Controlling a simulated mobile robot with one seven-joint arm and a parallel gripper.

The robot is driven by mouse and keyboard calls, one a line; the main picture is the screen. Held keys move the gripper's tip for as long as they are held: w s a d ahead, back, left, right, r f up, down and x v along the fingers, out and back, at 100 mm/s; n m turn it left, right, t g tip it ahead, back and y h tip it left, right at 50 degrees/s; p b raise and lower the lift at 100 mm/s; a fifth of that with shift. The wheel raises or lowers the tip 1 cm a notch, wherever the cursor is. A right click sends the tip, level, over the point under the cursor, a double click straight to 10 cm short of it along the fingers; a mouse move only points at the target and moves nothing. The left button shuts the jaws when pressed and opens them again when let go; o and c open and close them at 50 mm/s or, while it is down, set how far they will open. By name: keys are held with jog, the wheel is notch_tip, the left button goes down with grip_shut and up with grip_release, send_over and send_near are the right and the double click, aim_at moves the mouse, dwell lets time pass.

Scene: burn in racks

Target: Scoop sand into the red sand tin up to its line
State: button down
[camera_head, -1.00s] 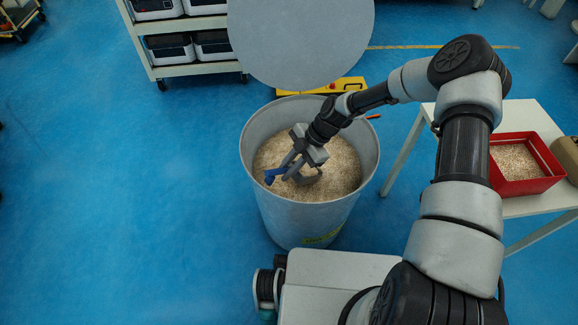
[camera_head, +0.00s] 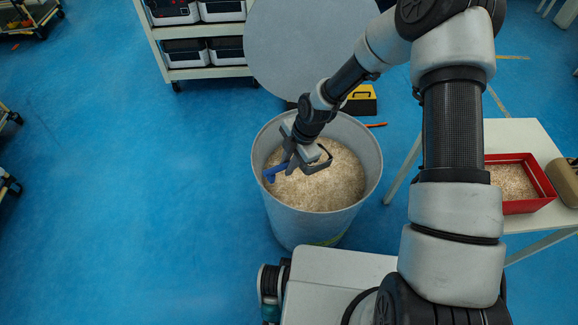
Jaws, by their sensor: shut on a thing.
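A large grey bin (camera_head: 266,176) stands on the floor, filled with pale sand (camera_head: 335,185). My gripper (camera_head: 303,164) is inside the bin's rim, over the left part of the sand. It is shut on a blue tool, seemingly the scoop (camera_head: 274,173), of which only a small blue part shows at the left. Whether the scoop touches the sand or holds any is unclear. The red sand tin (camera_head: 527,207) is an open box on the white table at the right, with sand inside. Its fill line cannot be made out.
A white table (camera_head: 515,135) bears the tin and a brown rounded object (camera_head: 563,180). A grey round disc (camera_head: 305,50) is behind the bin, near a yellow-and-black case (camera_head: 362,100). A shelf rack (camera_head: 200,73) stands at the back.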

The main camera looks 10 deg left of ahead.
jog(key=shift+t+h, duration=0.5)
jog(key=shift+s+a+r+p, duration=0.15)
jog(key=shift+r+p, duration=0.35)
jog(key=shift+r, duration=1.15)
jog(key=shift+s+a+r+p, duration=0.1)
jog(key=shift+r+p, duration=0.35)
jog(key=shift+r, duration=1.2)
